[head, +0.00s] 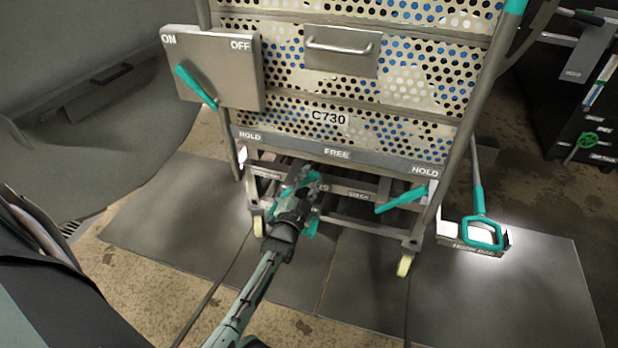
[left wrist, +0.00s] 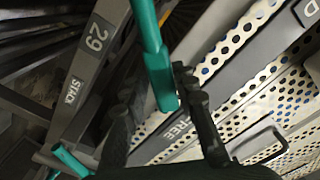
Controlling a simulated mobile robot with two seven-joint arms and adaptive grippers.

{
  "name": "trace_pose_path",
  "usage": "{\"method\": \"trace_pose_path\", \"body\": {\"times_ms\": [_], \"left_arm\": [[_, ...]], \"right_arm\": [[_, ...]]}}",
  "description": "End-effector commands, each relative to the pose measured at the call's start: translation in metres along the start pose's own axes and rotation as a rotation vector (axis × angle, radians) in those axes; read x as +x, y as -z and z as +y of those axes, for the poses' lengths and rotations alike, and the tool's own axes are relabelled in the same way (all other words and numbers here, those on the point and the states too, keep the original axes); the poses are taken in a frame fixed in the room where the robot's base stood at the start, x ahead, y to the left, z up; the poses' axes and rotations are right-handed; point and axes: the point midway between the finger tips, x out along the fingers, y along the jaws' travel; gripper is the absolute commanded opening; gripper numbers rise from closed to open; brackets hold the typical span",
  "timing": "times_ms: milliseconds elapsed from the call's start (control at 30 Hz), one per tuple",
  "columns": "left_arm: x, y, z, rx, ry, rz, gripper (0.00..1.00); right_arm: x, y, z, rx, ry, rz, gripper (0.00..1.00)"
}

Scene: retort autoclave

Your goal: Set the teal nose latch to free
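The grey strip (head: 336,153) on the trolley front reads HOLD, FREE, HOLD. In the left wrist view a teal bar (left wrist: 152,50) comes in from the top, with its end between the fingers of my left gripper (left wrist: 160,105). The fingers stand apart, and the bar's end lies closer to the right-hand finger; I cannot tell whether they touch. In the head view my left gripper (head: 298,190) is below FREE and hides most of the teal there. A teal lever (head: 402,200) slants down to the left below the right HOLD. I cannot tell which is the nose latch. My right gripper is out of view.
The perforated trolley C730 (head: 290,115) fills the middle. An ON/OFF plate (head: 218,75) with a teal handle (head: 194,87) is at upper left. A teal loop handle (head: 483,232) stands at right on the floor plates. A dark cabinet (head: 560,110) is behind.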

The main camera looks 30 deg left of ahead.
Motion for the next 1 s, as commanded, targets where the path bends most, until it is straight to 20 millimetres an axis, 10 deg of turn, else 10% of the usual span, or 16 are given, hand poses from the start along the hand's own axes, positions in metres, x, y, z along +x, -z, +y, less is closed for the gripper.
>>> {"method": "trace_pose_path", "body": {"times_ms": [400,1000], "left_arm": [[-0.003,0.0,-0.001,-0.004,0.003,0.001,0.41],[-0.075,0.0,-0.001,-0.003,0.001,0.001,0.41]], "right_arm": [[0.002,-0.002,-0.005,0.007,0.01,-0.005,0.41],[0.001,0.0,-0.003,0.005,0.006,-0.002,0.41]]}}
